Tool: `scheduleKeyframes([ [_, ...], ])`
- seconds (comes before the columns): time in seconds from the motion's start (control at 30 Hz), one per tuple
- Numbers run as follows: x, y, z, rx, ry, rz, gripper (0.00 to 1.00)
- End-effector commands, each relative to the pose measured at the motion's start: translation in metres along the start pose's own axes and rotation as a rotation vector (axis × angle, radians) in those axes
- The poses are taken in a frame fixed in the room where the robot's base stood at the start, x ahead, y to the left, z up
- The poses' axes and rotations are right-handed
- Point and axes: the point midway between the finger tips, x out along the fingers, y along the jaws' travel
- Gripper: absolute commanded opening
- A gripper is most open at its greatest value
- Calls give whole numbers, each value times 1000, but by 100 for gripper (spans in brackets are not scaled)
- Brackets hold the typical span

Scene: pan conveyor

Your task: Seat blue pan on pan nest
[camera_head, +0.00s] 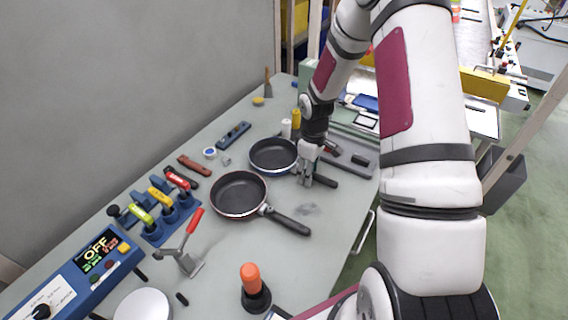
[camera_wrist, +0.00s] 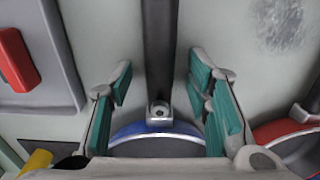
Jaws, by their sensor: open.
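The blue pan (camera_head: 272,154) lies on the table with its dark handle (camera_head: 325,180) pointing right and toward the front edge. My gripper (camera_head: 306,179) is over this handle, near where it joins the pan. In the wrist view the handle (camera_wrist: 159,40) runs between the two open teal-padded fingers, with a visible gap on each side. The pan's blue rim (camera_wrist: 150,128) shows at the bottom there, and most of the pan is hidden by the gripper body. I cannot tell for certain which thing is the pan nest.
A red-rimmed pan (camera_head: 238,192) lies close by at the left front. A grey tray-like fixture (camera_head: 350,157) is at the right of my gripper. A red-handled clamp (camera_head: 188,250) and an orange-topped knob (camera_head: 252,283) stand nearer. Table between them is clear.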

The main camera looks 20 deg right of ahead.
Motion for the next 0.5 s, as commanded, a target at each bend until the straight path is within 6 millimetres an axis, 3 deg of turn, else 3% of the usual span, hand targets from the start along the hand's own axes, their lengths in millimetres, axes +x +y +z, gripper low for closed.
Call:
scheduleKeyframes([
  [0.17, 0, 0, 0, 0, 0, 0, 45],
  [0.37, 0, 0, 0, 0, 0, 0, 2],
  [0.5, 0, 0, 0, 0, 0, 0, 0],
])
